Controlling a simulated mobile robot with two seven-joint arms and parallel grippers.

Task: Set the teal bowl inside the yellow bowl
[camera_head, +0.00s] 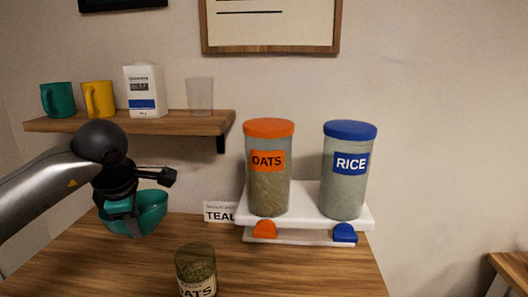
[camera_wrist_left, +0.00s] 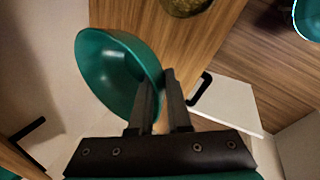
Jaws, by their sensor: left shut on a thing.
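The teal bowl (camera_head: 152,210) is at the left of the wooden counter in the head view. My left gripper (camera_head: 122,208) is shut on its rim. In the left wrist view the teal bowl (camera_wrist_left: 112,72) hangs tilted beside the left gripper's fingers (camera_wrist_left: 162,88), its rim between them. I cannot tell whether the bowl's base touches the counter. The yellow bowl is not visible in either view. My right gripper is not in view.
A small oats jar (camera_head: 196,270) stands near the front. Tall OATS (camera_head: 268,190) and RICE (camera_head: 345,190) jars stand on a white dispenser (camera_head: 305,195). A TEAL card (camera_head: 219,212) sits left of it. A shelf (camera_head: 170,122) holds mugs, a carton and a glass.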

